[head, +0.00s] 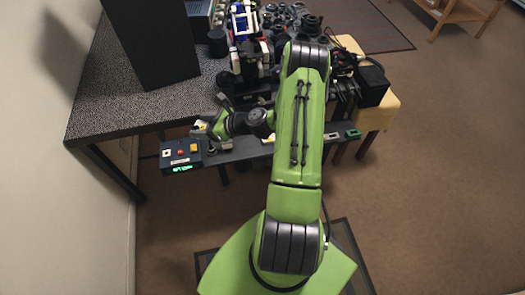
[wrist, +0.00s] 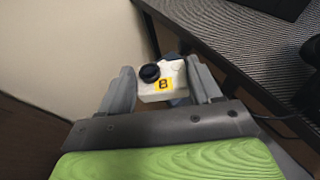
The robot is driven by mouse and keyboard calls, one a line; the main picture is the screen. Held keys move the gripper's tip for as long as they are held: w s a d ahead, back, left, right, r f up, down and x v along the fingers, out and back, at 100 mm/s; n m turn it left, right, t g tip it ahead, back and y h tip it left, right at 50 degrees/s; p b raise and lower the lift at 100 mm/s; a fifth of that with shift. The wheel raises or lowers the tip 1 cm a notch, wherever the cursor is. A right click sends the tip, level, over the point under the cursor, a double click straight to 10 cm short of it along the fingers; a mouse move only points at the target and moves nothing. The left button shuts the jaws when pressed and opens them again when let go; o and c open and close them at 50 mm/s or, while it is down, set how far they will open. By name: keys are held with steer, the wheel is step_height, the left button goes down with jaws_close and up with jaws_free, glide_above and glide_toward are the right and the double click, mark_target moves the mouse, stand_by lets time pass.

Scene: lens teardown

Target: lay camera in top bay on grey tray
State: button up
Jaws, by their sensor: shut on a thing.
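The camera is a small white block with a black round lens and a yellow label marked B; it shows in the wrist view (wrist: 150,88). My gripper (wrist: 160,80) is shut on it, with one grey finger on each side. In the head view my gripper (head: 204,130) is at the left, near the table's front edge. A small white and yellow patch of the camera (head: 198,124) shows there. I cannot pick out the grey tray or its top bay for certain in either view.
A dark control box (head: 181,156) with coloured buttons and a green display sits left of a long narrow grey ledge (head: 245,150). The speckled table (head: 110,90) has bare room at left beside a tall dark panel (head: 150,40). Clutter crowds the back middle.

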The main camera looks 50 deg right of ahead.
mark_target(250, 148)
steer(key=s+d+f+m+t+h+b, duration=0.1)
steer(key=s+d+f+m+h+b, duration=0.1)
steer(key=d+f+m+h+b, duration=1.1)
steer(key=d+f+n+y, duration=0.1)
steer(key=f+n, duration=0.1)
steer(key=f, duration=0.2)
steer(key=d+f+n+y+b, duration=0.1)
steer(key=f+n+y, duration=0.1)
steer(key=f, duration=0.2)
steer(key=d+f+n+y, duration=0.1)
steer(key=d+f, duration=0.1)
steer(key=f, duration=0.3)
steer(key=shift+n+y, duration=0.3)
steer(key=shift+n, duration=0.1)
steer(key=o, duration=1.1)
